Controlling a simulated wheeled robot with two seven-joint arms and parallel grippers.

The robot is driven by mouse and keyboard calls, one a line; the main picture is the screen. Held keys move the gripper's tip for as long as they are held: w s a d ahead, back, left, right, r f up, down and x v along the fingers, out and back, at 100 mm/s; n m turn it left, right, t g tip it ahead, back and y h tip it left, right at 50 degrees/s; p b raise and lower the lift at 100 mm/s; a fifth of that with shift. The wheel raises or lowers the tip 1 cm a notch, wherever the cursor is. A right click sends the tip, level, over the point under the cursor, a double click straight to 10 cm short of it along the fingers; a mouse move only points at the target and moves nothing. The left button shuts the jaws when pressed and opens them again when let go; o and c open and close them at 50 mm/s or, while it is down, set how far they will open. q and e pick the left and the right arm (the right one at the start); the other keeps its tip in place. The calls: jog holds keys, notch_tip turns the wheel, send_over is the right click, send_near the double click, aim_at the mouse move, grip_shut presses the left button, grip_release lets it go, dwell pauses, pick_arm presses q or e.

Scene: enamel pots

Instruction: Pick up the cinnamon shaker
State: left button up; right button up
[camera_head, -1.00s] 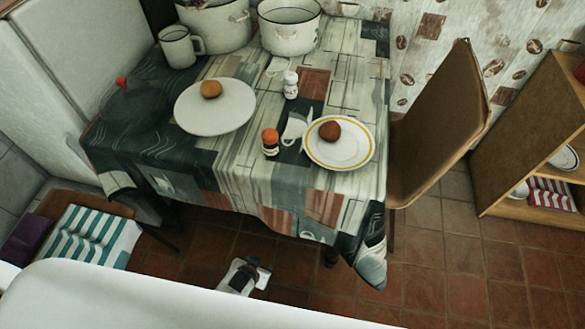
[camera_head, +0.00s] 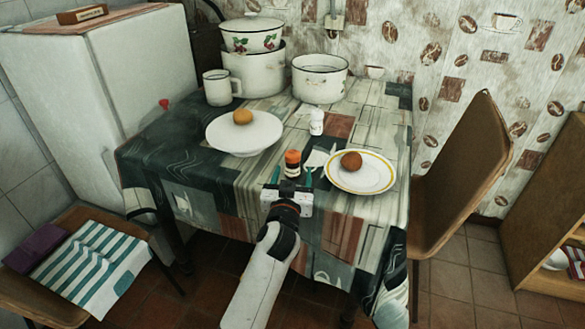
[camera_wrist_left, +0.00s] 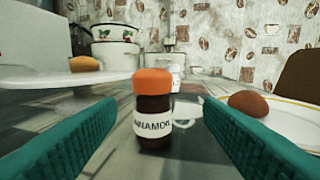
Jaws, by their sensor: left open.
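The cinnamon shaker (camera_head: 292,163) is a small dark jar with an orange lid. It stands upright on the table (camera_head: 250,215) near the front edge, between two plates. In the left wrist view the shaker (camera_wrist_left: 153,110) faces me with its white label, partly reading "NNAMON". My left gripper (camera_head: 289,182) is open, and its teal fingers (camera_wrist_left: 160,140) are on either side of the view with the shaker ahead between them. I cannot tell whether the shaker is fully within the jaws. In the head view the gripper hides the shaker's lower part. My right gripper is not in view.
A white plate (camera_head: 220,140) with a round bun (camera_head: 243,117) is left of the shaker. A yellow-rimmed plate (camera_head: 375,184) with a brown ball (camera_head: 351,161) is close on the right. A white shaker (camera_head: 317,122) stands behind. Enamel pots (camera_head: 320,85) and a mug (camera_head: 217,90) are farther back.

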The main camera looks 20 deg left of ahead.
aim_at(294, 157)
pick_arm(q)
jog(key=w, duration=0.2)
jog(key=shift+w+a+f, duration=0.1)
jog(key=shift+w+a, duration=0.15)
jog(key=shift+w, duration=0.15)
jog(key=w, duration=0.1)
jog(key=w+a, duration=0.1)
jog(key=w, duration=0.2)
jog(key=shift+a+f, duration=0.15)
jog(key=shift+a, duration=0.1)
jog(key=shift+w, duration=0.35)
jog(key=c, duration=1.1)
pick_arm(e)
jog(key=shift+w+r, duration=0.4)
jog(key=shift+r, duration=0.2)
